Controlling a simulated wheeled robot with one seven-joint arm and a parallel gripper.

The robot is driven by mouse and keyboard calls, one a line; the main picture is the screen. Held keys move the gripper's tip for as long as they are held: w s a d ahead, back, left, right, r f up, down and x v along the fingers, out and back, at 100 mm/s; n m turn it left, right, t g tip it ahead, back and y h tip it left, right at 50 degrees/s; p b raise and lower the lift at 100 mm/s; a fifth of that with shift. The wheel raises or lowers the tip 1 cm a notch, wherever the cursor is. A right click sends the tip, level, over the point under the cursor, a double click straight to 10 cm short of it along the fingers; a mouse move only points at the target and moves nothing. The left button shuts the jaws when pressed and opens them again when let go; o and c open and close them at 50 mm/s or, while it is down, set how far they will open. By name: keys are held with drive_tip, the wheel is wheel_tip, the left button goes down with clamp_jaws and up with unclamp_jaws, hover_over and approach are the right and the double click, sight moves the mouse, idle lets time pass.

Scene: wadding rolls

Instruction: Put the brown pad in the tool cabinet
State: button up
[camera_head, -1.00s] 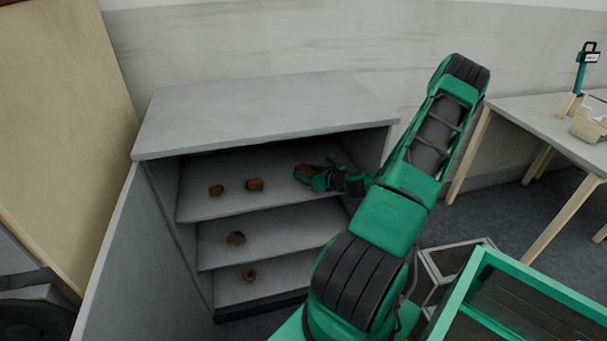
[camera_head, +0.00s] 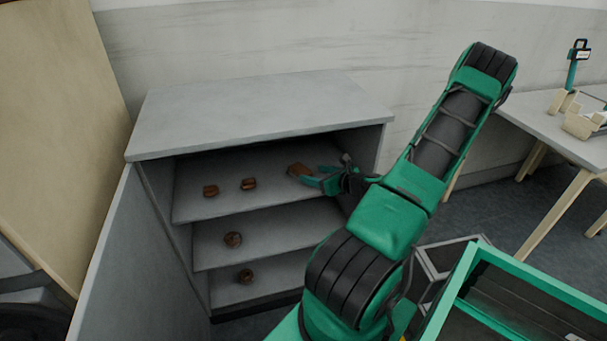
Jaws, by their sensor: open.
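The tool cabinet (camera_head: 262,112) is grey, with its front open and several shelves inside. A brown pad (camera_head: 299,170) lies on the top shelf (camera_head: 228,207), toward the right. My gripper (camera_head: 312,180) is open inside the cabinet, just right of this pad; its fingertips are close to the pad's right end. I cannot tell whether they still touch it. Two more brown pieces lie to the left on the same shelf, one at the far left (camera_head: 211,191) and one nearer the middle (camera_head: 249,184).
Brown pieces also lie on the middle shelf (camera_head: 233,240) and the lower shelf (camera_head: 245,276). The open cabinet door (camera_head: 125,265) stands at the left. A green-framed bin (camera_head: 470,290) is at the lower right, and a table (camera_head: 560,140) stands at the right. The top shelf has free room around the pieces.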

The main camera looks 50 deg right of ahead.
drive_tip(key=v, duration=0.3)
drive_tip(key=shift+s+a+r, duration=0.1)
drive_tip(key=shift+s+r, duration=0.1)
drive_tip(key=shift+s, duration=0.15)
drive_tip(key=a+r+n+g+y, duration=0.2)
drive_tip(key=a+n+g+y, duration=0.5)
drive_tip(key=a+n, duration=0.95)
drive_tip(key=s+a+r+n+g+h, duration=0.2)
drive_tip(key=s+a+r+n+g, duration=0.1)
drive_tip(key=s+r+n, duration=0.4)
drive_tip(key=s+a+r+n+g+h, duration=0.2)
drive_tip(key=s+a+r+n+g, duration=0.1)
drive_tip(key=s+r+n, duration=0.5)
wheel_tip(320, 180, up, 3)
drive_tip(key=shift+s+a+r+h, duration=0.1)
drive_tip(key=shift+s+a+h, duration=0.2)
drive_tip(key=shift+s+a, duration=0.5)
drive_tip(key=shift+s+d, duration=0.15)
